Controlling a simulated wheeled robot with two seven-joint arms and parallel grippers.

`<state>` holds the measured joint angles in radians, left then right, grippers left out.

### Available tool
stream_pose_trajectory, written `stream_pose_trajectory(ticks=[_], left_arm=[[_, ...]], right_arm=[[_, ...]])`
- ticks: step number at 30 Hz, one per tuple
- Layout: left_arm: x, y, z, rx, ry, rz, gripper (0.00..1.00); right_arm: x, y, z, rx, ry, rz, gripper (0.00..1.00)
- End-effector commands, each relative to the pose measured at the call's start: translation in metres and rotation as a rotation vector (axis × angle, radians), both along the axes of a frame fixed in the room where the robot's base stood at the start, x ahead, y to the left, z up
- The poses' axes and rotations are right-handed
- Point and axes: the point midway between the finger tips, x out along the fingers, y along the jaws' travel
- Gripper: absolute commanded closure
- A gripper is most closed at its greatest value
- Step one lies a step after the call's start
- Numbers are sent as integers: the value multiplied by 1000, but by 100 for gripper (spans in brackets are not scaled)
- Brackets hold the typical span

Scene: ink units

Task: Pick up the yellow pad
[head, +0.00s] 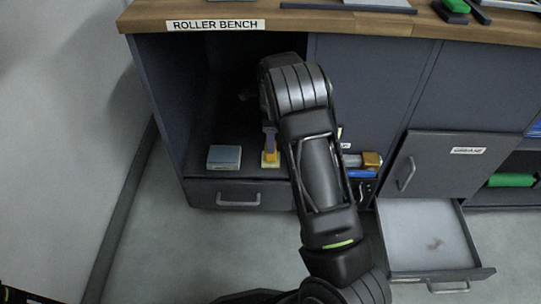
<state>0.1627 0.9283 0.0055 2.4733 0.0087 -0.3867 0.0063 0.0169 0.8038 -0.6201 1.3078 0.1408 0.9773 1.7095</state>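A small yellow block (270,159), which looks like the yellow pad, stands near the front edge of the open compartment under the roller bench. A narrow greyish-purple upright piece (269,140) rises from it; I cannot tell whether the two are joined. An arm of mine, apparently the right, comes up from the bottom and bends into the dark compartment, just above and right of the yellow block. Its gripper is mostly hidden in shadow behind the arm; a dark shape (248,97) there may be part of it.
A blue-grey block (224,157) lies left of the yellow one. A closed drawer (240,196) is below. Right of my arm are brass and blue items (366,163), an open, nearly empty drawer (425,235) and a green roll (511,180).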

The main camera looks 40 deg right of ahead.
Motion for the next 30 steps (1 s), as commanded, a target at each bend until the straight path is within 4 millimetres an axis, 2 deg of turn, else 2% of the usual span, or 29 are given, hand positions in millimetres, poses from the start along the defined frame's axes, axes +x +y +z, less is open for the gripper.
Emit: stream_pose_trajectory(ticks=[1, 4, 14, 24, 30], left_arm=[[0, 0, -6, 0, -1, 0, 44], [1, 0, -9, 1, -3, 1, 44], [1, 0, -9, 1, -4, 1, 44], [6, -1, -39, 3, -15, 8, 44], [7, -1, -40, 2, -17, 9, 44]], right_arm=[[-1, 0, -10, 0, 2, 0, 40], [-1, 0, -18, 0, 2, 0, 40], [0, 0, -20, 1, 1, 1, 40], [1, 0, -64, 1, 1, 1, 40], [1, 0, -70, 0, 0, 1, 40]])
